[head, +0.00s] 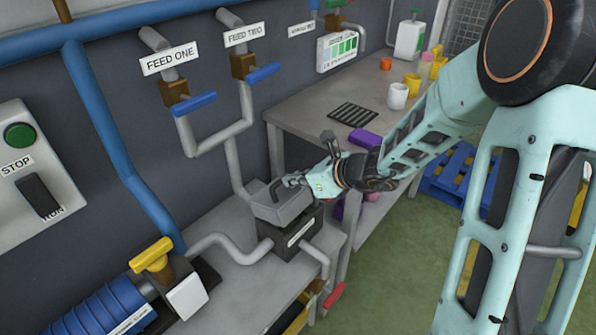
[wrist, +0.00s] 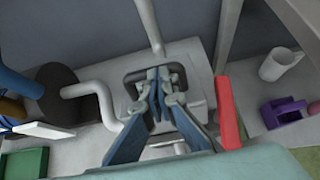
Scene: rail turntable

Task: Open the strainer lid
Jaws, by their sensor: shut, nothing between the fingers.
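The strainer is a dark box (head: 290,241) with a white label, standing on the low grey bench. Its grey lid (head: 284,211) lies over the box; I cannot tell whether it is slightly raised. A dark loop handle (head: 275,189) stands on the lid, and it also shows in the wrist view (wrist: 128,76). My gripper (head: 287,181) is at the lid handle, with its fingertips (wrist: 158,72) together. In the wrist view the fingertips appear within the outline of the handle loop. Nothing is held between them, and contact with the handle is unclear.
Grey pipes join the strainer from the left and front. A red lever (head: 333,295) is at its front right. A yellow valve handle (head: 152,256) and blue hose are left. The taller table (head: 300,100) behind holds a white mug (head: 397,96) and a purple item (head: 364,138).

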